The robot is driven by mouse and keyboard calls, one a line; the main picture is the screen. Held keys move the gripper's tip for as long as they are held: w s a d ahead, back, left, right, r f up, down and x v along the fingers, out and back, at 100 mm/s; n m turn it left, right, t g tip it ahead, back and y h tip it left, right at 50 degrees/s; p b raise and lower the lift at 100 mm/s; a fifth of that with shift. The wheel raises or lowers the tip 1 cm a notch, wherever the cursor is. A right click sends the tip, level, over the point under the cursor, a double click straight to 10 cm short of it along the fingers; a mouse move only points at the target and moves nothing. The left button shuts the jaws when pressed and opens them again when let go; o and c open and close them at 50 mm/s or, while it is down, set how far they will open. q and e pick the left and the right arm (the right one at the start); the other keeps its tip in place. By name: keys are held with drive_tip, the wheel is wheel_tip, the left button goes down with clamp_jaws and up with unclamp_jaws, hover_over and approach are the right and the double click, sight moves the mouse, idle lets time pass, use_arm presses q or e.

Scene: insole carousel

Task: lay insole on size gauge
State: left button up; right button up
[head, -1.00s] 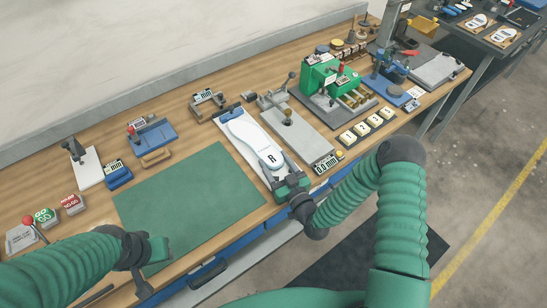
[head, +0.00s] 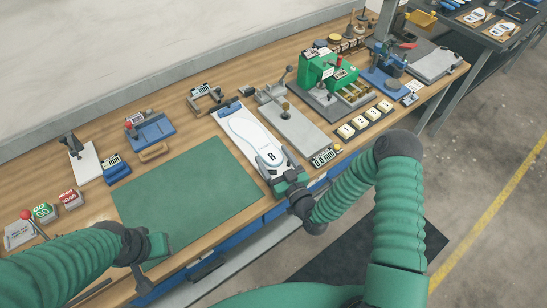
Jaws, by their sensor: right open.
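The white insole (head: 252,136) marked "R" lies flat on the size gauge (head: 228,109), a pale board with a blue end piece at its far end. My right gripper (head: 271,163) is at the near end of the gauge, its open jaws around or just over the insole's near end. I cannot tell whether a finger touches it. My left gripper (head: 150,268) hangs at the front edge of the bench, left of the gauge and apart from it. Its jaws are too unclear to read.
A green mat (head: 185,198) lies clear to the left of the gauge. A grey plate fixture with a display (head: 323,157) stands close on the right. A green press (head: 322,69) and blue fixtures stand farther back. GO and NO-GO blocks (head: 68,198) sit at left.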

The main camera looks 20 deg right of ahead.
drive_tip(key=shift+d+f, duration=0.2)
drive_tip(key=shift+d, duration=0.05)
drive_tip(key=shift+r, duration=0.3)
drive_tip(key=shift+r+p, duration=0.6)
drive_tip(key=shift+p, duration=0.3)
drive_tip(key=shift+s+d+f+b, duration=0.15)
drive_tip(key=shift+s+f+b, duration=0.15)
drive_tip(key=shift+s, duration=0.15)
drive_tip(key=shift+s+d+f+b, duration=0.15)
drive_tip(key=shift+s+b, duration=0.1)
drive_tip(key=shift+s, duration=0.15)
use_arm(q)
drive_tip(key=shift+d+f+b, duration=0.2)
drive_tip(key=shift+f+b, duration=0.05)
drive_tip(key=shift+b, duration=0.35)
drive_tip(key=shift+w, duration=0.1)
use_arm(e)
drive_tip(key=s+d, duration=0.1)
drive_tip(key=s, duration=0.9)
drive_tip(key=shift+d+r, duration=0.25)
drive_tip(key=shift+d, duration=0.1)
